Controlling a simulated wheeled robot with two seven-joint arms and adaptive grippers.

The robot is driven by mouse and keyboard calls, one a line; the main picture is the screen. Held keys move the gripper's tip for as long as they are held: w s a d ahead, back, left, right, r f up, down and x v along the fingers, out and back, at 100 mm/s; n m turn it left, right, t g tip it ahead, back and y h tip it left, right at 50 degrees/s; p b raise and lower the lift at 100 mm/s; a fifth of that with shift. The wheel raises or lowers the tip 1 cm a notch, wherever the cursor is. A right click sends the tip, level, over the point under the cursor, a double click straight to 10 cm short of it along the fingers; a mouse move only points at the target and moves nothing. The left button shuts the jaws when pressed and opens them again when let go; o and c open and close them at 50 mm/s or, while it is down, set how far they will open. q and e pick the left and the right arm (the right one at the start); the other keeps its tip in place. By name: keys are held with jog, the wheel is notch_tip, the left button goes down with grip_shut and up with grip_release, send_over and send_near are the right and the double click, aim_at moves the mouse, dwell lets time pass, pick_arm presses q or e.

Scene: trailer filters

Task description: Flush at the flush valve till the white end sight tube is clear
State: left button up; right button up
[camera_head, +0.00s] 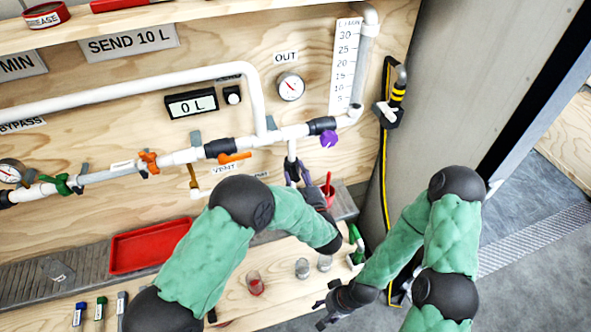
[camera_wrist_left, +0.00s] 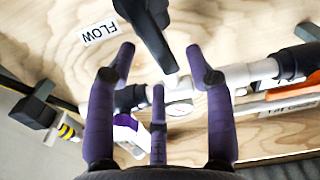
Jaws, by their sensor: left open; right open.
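A white pipe run crosses the plywood board, with an orange VENT handle (camera_head: 235,157), a purple valve handle (camera_head: 329,138) and a white upright tube (camera_head: 361,62) beside a printed scale at its right end. I cannot tell which part is the flush valve or the end sight tube, or whether any tube is clear. My left gripper (camera_head: 297,172) is open, its purple fingers just below the pipe by a short downward branch. In the left wrist view its fingers (camera_wrist_left: 160,78) spread empty, with a dark handle (camera_wrist_left: 150,35) beyond them. My right gripper (camera_head: 333,303) is open and empty, low by the bench's front edge.
A display (camera_head: 191,104) reads 0 L. A black-and-yellow hose (camera_head: 384,160) hangs at the board's right edge. Open floor lies at right.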

aim_at(296, 169)
pick_arm(q)
jog(key=shift+x, duration=1.55)
grip_shut()
